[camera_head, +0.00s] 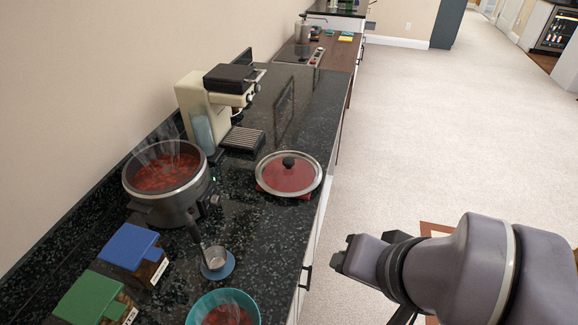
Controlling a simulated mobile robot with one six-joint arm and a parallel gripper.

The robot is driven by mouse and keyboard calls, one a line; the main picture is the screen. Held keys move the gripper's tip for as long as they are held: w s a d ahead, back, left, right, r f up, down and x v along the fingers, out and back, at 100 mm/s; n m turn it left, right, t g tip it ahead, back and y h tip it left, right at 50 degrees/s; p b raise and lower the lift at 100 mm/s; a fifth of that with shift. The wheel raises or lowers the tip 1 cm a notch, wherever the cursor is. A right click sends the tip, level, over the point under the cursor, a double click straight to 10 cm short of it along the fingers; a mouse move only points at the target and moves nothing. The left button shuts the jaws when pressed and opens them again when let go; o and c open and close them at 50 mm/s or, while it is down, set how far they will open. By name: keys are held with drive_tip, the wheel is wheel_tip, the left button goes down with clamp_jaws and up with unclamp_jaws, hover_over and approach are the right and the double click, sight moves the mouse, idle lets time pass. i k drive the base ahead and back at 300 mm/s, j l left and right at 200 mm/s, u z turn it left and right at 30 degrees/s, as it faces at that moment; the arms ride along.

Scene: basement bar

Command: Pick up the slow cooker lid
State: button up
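A coffee machine (207,105) stands behind the lid to the left. A ladle (200,250) rests on a blue holder. A teal bowl (224,310), a blue-lidded box (129,246) and a green-lidded box (92,298) are in front. The carpet (430,130) on the right is clear.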

sight(284, 173)
drive_tip(key=i+l+u, duration=0.2)
drive_tip(key=u, duration=0.3)
drive_tip(key=i+l+u, duration=0.6)
drive_tip(key=l+u, duration=0.2)
drive_tip(key=u, duration=0.15)
drive_tip(key=i+l+u, duration=0.1)
drive_tip(key=l+u, duration=0.85)
